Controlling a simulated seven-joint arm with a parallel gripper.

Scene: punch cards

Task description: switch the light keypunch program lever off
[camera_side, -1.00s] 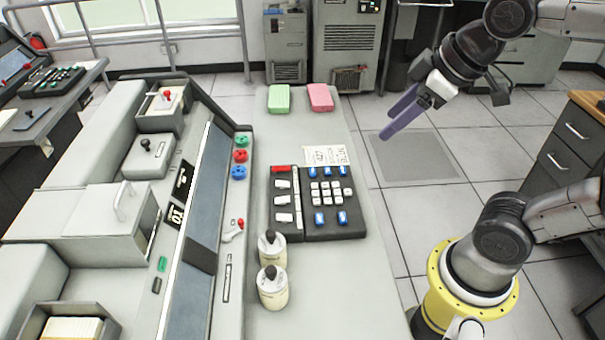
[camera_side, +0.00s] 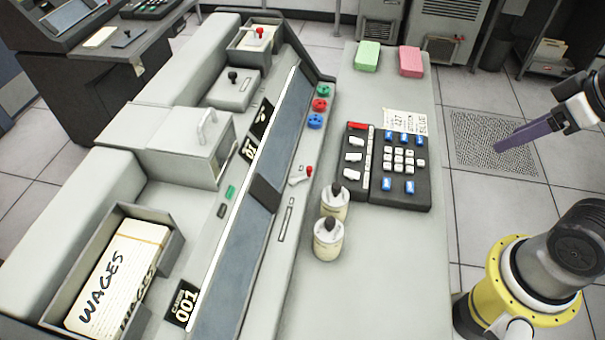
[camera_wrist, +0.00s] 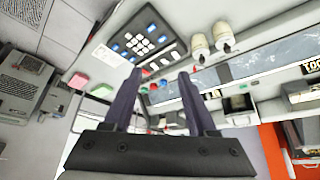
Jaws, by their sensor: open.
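A light grey keypunch (camera_side: 175,118) fills the left and middle of the side view. A small pale lever with a red tip (camera_side: 301,177) stands on its right edge, below the coloured knobs. I cannot tell for sure that this is the program lever. Other levers on the machine are a black-knobbed one (camera_side: 232,76) on a box and a red-knobbed one (camera_side: 258,34) in a tray. My gripper (camera_side: 497,148) has purple fingers and is off to the right, past the keyboard, away from these levers. In the wrist view my gripper (camera_wrist: 160,73) is open and empty.
A dark keyboard (camera_side: 410,197) and two cream black-topped bottles (camera_side: 328,240) stand right of the machine. Pink (camera_side: 411,61) and green (camera_side: 367,56) blocks lie at the desk's far end. A tray holds cards marked WAGES (camera_side: 119,277). Desk space in front of the bottles is clear.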

